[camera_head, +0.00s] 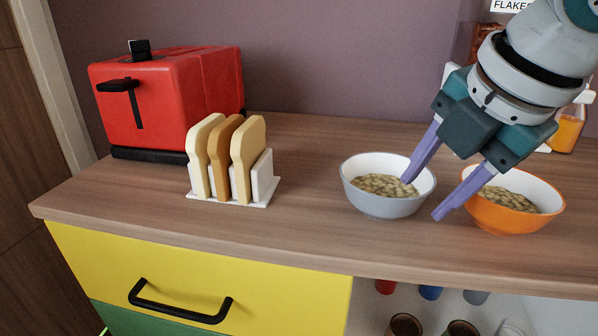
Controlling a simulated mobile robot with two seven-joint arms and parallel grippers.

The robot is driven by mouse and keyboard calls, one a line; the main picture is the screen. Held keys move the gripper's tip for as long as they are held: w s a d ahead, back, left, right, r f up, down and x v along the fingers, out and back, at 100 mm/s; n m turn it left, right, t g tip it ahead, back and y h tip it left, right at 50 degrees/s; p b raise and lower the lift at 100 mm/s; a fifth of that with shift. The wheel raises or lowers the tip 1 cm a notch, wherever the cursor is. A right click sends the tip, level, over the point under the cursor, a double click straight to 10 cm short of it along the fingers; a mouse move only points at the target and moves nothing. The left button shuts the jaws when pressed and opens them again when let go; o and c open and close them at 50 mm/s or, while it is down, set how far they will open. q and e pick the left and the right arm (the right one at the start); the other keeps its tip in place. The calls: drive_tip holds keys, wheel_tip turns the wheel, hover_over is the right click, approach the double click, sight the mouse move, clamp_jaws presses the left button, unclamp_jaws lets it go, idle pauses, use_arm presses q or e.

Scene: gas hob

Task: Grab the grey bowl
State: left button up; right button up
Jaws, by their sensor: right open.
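The grey bowl (384,207) stands upright on the wooden counter, with a white inside and beige cereal in it. My right gripper (423,199) comes in from the upper right with its two purple fingers spread apart. One fingertip overlaps the bowl's right inner side in the picture; the other is outside, to the right of the bowl. I cannot tell whether either finger touches the bowl. Nothing is held between the fingers. My left gripper is not in view.
An orange bowl (512,220) with cereal stands close on the right, partly behind a finger. A white rack (262,178) with toast slices (247,160) and a red toaster (170,100) stand on the left. The counter (310,215) is clear between rack and grey bowl.

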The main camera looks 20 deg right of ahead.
sight(422, 195)
drive_tip(key=x, duration=0.3)
drive_tip(key=shift+w+a+f+b, duration=0.1)
drive_tip(key=shift+f+b, duration=0.15)
drive_tip(key=shift+b, duration=0.15)
drive_tip(key=shift+c, duration=0.3)
clamp_jaws()
idle(0.8)
